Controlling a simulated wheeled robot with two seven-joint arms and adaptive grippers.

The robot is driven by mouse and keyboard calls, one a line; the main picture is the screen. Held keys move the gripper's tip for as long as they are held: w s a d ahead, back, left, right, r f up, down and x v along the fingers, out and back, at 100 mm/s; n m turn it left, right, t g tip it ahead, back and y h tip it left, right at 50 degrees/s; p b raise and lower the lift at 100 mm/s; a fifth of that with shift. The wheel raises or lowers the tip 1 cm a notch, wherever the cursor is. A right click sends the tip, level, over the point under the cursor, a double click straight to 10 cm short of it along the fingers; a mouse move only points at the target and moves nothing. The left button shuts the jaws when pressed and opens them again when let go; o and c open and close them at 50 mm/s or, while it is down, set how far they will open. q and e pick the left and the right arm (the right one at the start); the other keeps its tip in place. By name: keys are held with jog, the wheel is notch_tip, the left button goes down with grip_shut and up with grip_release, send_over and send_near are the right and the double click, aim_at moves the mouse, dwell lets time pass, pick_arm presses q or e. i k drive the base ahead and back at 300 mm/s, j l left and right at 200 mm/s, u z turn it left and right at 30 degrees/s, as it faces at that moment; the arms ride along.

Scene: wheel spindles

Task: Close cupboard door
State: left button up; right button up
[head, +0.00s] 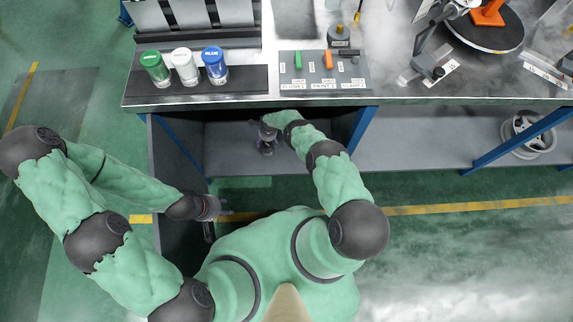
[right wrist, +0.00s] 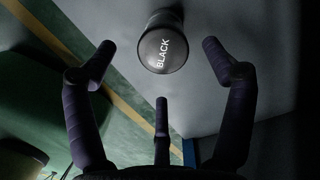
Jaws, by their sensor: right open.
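The cupboard (head: 232,150) is under the workbench, and its dark grey door (head: 180,240) stands open, swung out toward me on the left. A dark handle (head: 209,233) shows near the door's free edge. My left gripper (head: 209,207) is beside that edge, close to the handle; its fingers are too small to tell whether they are open or shut. My right gripper (head: 266,137) is open in the cupboard opening. In the right wrist view, a container with a dark lid marked BLACK (right wrist: 162,50) stands between and beyond the spread fingers (right wrist: 160,75).
The bench top above holds a green-lidded jar (head: 154,67), a white-lidded jar (head: 184,66) and a blue-lidded jar (head: 215,65). A wheel rim (head: 528,133) lies on the lower shelf at right, behind a blue bench leg (head: 515,140).

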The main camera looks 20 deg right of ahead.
aim_at(183, 244)
jog(key=k, duration=0.95)
